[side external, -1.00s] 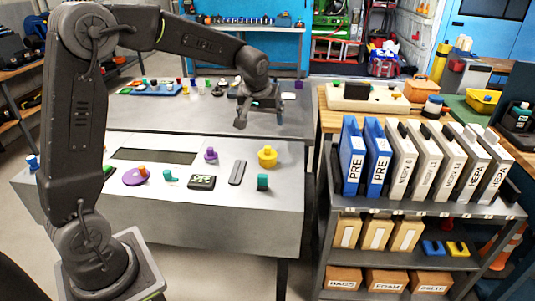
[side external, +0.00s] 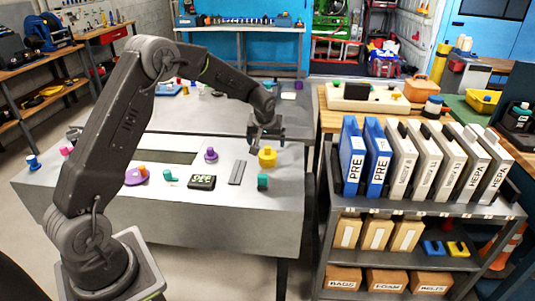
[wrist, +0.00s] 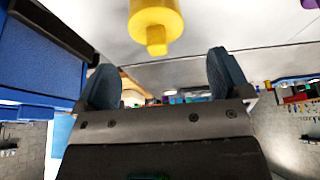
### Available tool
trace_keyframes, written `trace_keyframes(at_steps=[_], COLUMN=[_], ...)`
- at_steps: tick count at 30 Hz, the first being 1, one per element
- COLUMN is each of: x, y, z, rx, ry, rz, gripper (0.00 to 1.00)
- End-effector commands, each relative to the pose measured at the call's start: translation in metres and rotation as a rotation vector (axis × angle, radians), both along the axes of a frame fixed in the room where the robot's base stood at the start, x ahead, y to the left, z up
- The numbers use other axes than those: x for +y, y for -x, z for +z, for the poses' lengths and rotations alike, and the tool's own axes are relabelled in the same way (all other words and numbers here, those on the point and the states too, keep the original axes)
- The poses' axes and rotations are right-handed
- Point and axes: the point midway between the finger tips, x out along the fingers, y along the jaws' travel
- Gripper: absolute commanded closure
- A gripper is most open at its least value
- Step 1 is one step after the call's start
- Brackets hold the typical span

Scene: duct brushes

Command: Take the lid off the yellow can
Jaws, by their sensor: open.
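The yellow can (side external: 267,158) stands upright near the right end of the grey table, with a narrower yellow knob-like top. In the wrist view the yellow can (wrist: 156,20) shows at the top centre, beyond the fingertips, its narrow top (wrist: 156,45) toward me. My gripper (side external: 265,142) is just above and beside the can in the side view. In the wrist view the two fingers of my gripper (wrist: 170,78) are apart with nothing between them. I cannot tell where the lid's seam is.
A teal piece (side external: 262,181), a dark flat bar (side external: 237,172), a black box (side external: 201,182) and a purple knob (side external: 211,154) are on the table near the can. A shelf with upright blue filters (side external: 352,155) stands close on the right.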

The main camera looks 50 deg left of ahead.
Motion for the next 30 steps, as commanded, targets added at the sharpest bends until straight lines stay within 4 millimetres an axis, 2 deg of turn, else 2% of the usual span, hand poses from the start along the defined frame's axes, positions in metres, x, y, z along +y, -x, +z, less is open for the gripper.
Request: trace_keyframes(at_steps=[7,11,17,30], x=[0.007,0.009,0.009,0.009], y=[-0.010,-0.012,-0.012,-0.012], z=[-0.035,-0.042,-0.043,-0.042], rx=[0.002,0.001,0.000,0.001], ry=[0.000,0.000,0.000,0.000], rz=[-0.001,-0.001,-0.001,-0.001], gripper=[0.05,0.05,0.05,0.45])
